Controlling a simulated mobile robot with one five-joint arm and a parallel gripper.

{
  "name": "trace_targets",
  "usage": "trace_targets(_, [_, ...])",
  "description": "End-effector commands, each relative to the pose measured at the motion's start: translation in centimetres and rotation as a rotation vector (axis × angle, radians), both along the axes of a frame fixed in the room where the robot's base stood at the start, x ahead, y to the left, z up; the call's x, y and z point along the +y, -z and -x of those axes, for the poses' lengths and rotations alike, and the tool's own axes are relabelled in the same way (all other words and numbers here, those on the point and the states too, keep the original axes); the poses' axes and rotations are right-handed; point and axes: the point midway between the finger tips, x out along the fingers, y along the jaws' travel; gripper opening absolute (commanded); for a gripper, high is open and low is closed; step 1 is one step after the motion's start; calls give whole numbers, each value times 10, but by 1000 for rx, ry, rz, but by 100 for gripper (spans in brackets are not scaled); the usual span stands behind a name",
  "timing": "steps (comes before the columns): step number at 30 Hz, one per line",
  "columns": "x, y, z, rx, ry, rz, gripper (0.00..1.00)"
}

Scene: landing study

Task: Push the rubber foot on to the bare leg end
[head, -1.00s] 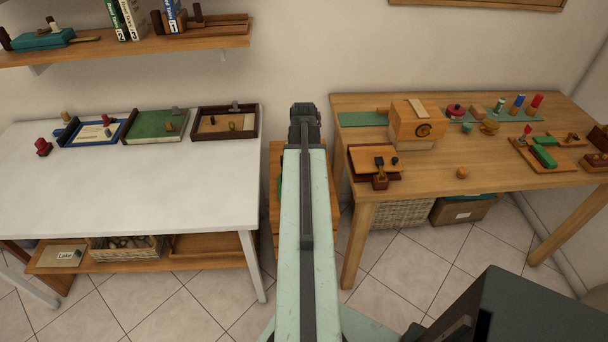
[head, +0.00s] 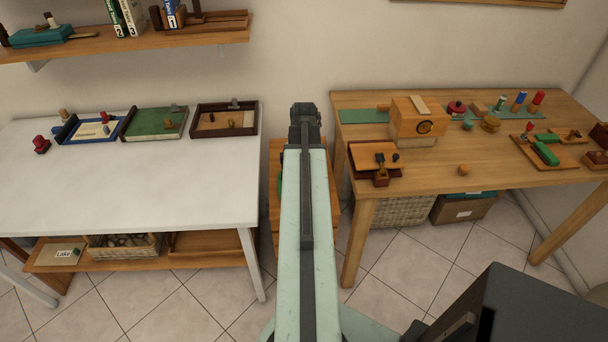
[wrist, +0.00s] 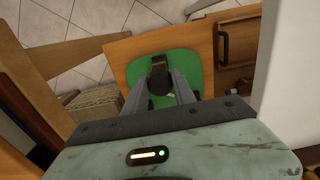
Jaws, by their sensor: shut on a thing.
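In the wrist view my gripper (wrist: 160,78) is shut on a dark, rounded piece (wrist: 160,86), which looks like the rubber foot. The held piece is over a green, rounded surface (wrist: 196,68) on a low wooden top (wrist: 122,56). I cannot tell whether the piece touches anything beneath it. A dark bar and a small pale patch show on the green surface, partly hidden by the fingers. I cannot make out a bare leg end. In the head view my gripper (head: 305,112) is seen from behind, and the held piece is hidden.
The low wooden top (head: 275,225) stands between a white table (head: 130,205) on the left and a wooden table (head: 410,185) on the right. Both carry small objects along the back. A drawer front with a dark handle (wrist: 223,42) lies right of the green surface.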

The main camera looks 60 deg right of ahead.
Motion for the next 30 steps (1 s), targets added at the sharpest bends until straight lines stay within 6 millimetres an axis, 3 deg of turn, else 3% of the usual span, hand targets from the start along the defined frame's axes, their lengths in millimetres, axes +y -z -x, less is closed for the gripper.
trace_targets(8, [0, 2, 0, 0, 0, 0, 0])
trace_targets(9, [0, 2, 0, 0, 0, 0, 40])
trace_targets(11, [0, 2, 0, 0, 0, 0, 57])
trace_targets(23, [0, -3, 0, 0, 0, 0, 57])
trace_targets(30, [0, -37, 0, 0, 0, 0, 57])
